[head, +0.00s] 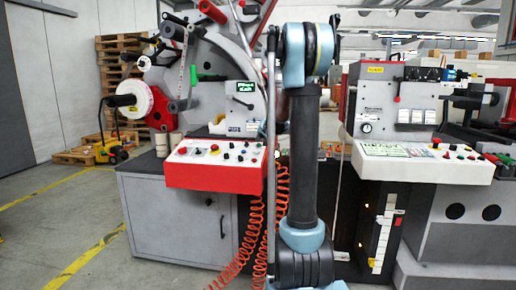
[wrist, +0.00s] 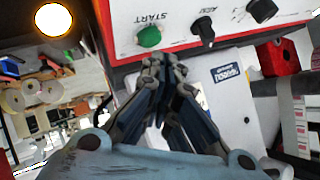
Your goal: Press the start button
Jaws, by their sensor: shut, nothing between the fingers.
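The start button (wrist: 149,36) is a round green button in the wrist view, with the word START printed above it on a white panel face (wrist: 172,15) edged in red. My gripper (wrist: 158,66) is shut and empty. Its fingertips show just below the button in the picture, close to the panel's red edge. I see no clear contact, and I cannot tell the exact gap in depth. The button face is not covered. In the head view my gripper cannot be made out, and the small buttons there are too small to identify the start button.
A black knob (wrist: 203,28) sits right of the button, and another knob (wrist: 262,10) lies farther right. The head view shows a red-fronted control panel (head: 213,178) on the left and a white-fronted one (head: 422,170) on the right. Orange coiled hoses (head: 240,240) hang between them.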

